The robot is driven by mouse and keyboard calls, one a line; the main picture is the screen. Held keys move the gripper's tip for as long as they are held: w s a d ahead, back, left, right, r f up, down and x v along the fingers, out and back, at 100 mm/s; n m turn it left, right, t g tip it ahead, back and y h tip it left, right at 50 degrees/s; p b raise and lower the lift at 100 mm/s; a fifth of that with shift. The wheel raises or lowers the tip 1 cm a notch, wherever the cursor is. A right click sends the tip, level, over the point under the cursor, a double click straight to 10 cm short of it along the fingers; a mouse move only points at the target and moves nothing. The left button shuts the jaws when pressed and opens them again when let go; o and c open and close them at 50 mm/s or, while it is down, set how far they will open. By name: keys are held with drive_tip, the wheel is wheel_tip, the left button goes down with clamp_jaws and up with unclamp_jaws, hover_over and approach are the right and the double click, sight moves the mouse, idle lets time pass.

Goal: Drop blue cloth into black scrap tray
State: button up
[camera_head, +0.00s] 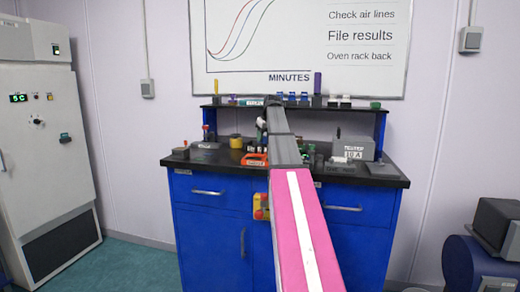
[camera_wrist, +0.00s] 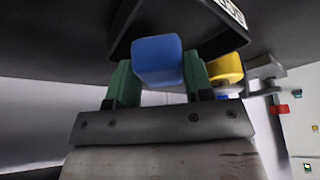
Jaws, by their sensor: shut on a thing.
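My gripper (camera_wrist: 158,76) has green fingers and is shut on the blue cloth (camera_wrist: 157,60), which shows as a compact block between the fingertips in the wrist view. A black tray-like container with a white label (camera_wrist: 190,22) lies just beyond the cloth in that view. Whether the cloth touches it I cannot tell. In the head view my arm reaches over the bench and hides most of the gripper and the cloth.
The black-topped blue bench (camera_head: 340,172) holds a grey tester (camera_head: 353,148), an orange tray (camera_head: 254,160) and a yellow cylinder (camera_head: 236,141). A yellow rounded thing (camera_wrist: 226,68) is close right of the fingers. A shelf (camera_head: 225,106) runs along the back.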

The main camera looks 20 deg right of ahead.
drive_tip(key=shift+f, duration=0.25)
drive_tip(key=o, duration=1)
drive_tip(key=shift+c, duration=0.2)
drive_tip(key=shift+r, duration=0.15)
drive_tip(key=v, duration=1)
drive_tip(key=shift+s+r, duration=0.2)
drive_tip(key=shift+r, duration=0.1)
